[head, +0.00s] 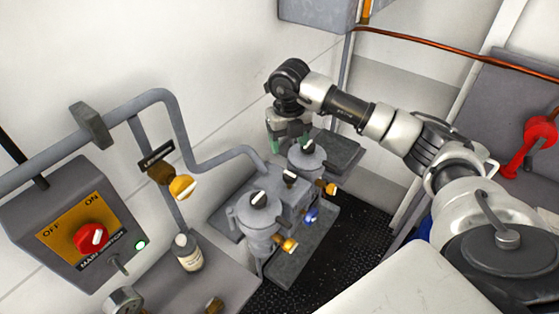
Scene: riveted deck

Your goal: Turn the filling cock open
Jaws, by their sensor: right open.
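Several small cocks show, and I cannot tell from any readable label which is the filling cock. One with a yellow knob (182,187) sits on the wall pipe under a dark label plate. On the grey twin-pot unit (281,205) are a blue-handled cock (311,215), a low yellow-handled cock (289,245) and an orange-handled cock (331,188) at the right. My right gripper (290,146) points down, open, at the rear pot's lid (308,153). Its greenish fingertips are apart. Whether they touch the lid is unclear. My left gripper is out of view.
A control box (75,225) with a red switch and lit green lamp is at left. A bottle (188,252) stands on a grey ledge. A grey pipe (178,120) runs along the wall. A red valve handle (540,135) is at far right. Dark floor (355,240) is clear.

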